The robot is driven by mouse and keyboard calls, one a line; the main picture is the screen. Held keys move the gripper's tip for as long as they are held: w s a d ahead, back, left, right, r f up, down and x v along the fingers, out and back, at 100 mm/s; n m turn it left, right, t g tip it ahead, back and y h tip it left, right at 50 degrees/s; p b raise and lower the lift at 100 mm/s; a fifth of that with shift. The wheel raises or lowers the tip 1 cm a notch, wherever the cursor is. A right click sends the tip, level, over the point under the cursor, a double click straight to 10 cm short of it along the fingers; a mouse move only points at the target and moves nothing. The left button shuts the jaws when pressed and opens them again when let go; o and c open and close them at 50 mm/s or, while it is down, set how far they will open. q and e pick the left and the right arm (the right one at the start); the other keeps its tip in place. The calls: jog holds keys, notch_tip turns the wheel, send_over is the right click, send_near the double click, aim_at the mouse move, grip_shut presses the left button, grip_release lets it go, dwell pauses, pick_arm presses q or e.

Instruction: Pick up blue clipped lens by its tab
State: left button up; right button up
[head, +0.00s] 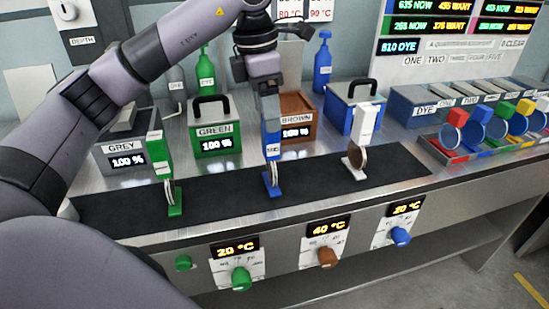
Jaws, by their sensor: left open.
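The blue clipped lens (271,146) stands upright on the dark mat (225,196), with its blue tab at the top and a blue foot at the bottom. My left gripper (269,116) comes down from above, open, with its fingers at the top of the tab. The fingers hide the tab's upper end, and I cannot tell whether they touch it. My right gripper is out of view.
A green clipped piece (160,155) stands to the left and a white one (366,125) with a brown lens to the right. Behind are the green box (215,132), brown box (297,105) and blue box (354,98). A rack of coloured lenses (450,157) is at right.

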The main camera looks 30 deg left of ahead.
aim_at(270, 142)
pick_arm(q)
jog(key=f, duration=0.4)
jog(key=shift+w+d+f, duration=0.2)
jog(key=shift+d+f, duration=0.2)
jog(key=c, duration=1.2)
jog(key=shift+c, duration=0.2)
